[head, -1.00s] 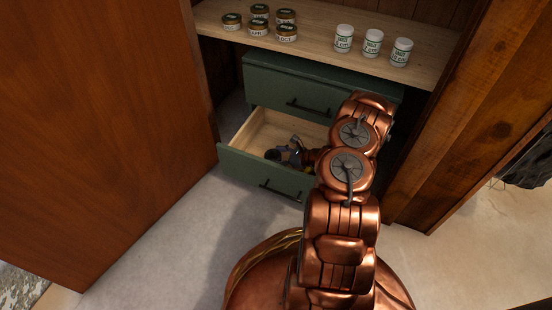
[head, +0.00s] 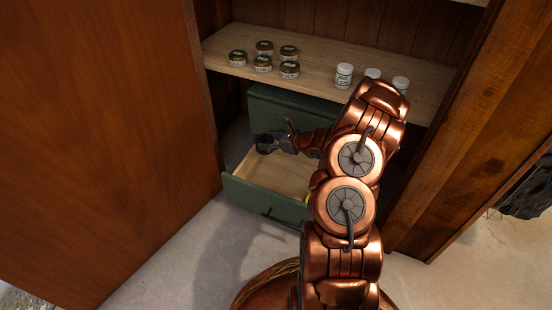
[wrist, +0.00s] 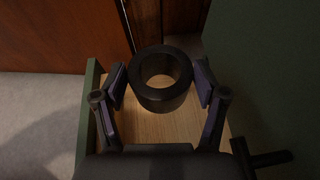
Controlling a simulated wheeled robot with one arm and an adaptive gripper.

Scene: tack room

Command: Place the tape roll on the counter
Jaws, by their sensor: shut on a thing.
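The tape roll (wrist: 162,103) is a thick black ring in the wrist view. My gripper (wrist: 161,84) is shut on it, with one finger against each side. In the head view the roll (head: 264,145) is a dark shape at the end of my gripper (head: 272,142), above the open drawer. A pale wooden surface (head: 318,78) runs above the green drawers; I cannot tell whether it is the counter.
A large brown door panel (head: 95,130) stands at left.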

